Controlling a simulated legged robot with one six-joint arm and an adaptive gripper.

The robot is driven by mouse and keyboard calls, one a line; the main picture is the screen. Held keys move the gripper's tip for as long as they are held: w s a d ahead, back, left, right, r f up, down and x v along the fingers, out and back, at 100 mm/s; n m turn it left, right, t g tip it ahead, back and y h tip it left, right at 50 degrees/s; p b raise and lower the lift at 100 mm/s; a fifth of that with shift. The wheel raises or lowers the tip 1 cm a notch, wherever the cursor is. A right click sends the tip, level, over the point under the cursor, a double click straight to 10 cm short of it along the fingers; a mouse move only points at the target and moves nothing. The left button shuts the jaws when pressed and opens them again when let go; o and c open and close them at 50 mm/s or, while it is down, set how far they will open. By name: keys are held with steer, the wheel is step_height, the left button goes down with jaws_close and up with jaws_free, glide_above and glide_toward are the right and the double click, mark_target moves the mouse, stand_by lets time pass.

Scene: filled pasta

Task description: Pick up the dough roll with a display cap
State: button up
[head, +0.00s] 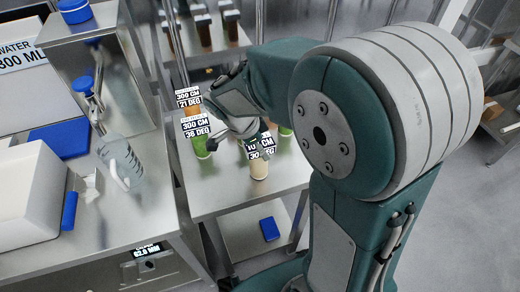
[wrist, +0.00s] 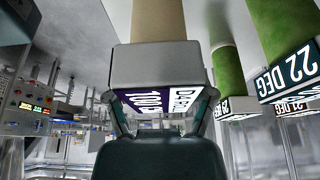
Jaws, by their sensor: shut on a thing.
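The beige dough roll (head: 258,170) is upright at the front part of the steel table, with a display cap (head: 257,146) on top. Whether its base touches the table is unclear. My gripper (head: 246,129) reaches the cap from above and behind. In the wrist view the dough roll (wrist: 158,20) appears upside down, its grey cap (wrist: 155,66) with a dark lettered face between the two fingers of my gripper (wrist: 160,108). The gripper is shut on the cap. My arm hides part of the scene behind it in the head view.
Floor lies right.

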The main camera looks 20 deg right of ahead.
steer(key=s+d+r, duration=0.2)
steer(key=s+r, duration=1)
steer(key=s, duration=0.1)
steer(key=shift+s+r, duration=0.25)
steer(key=shift+s, duration=0.15)
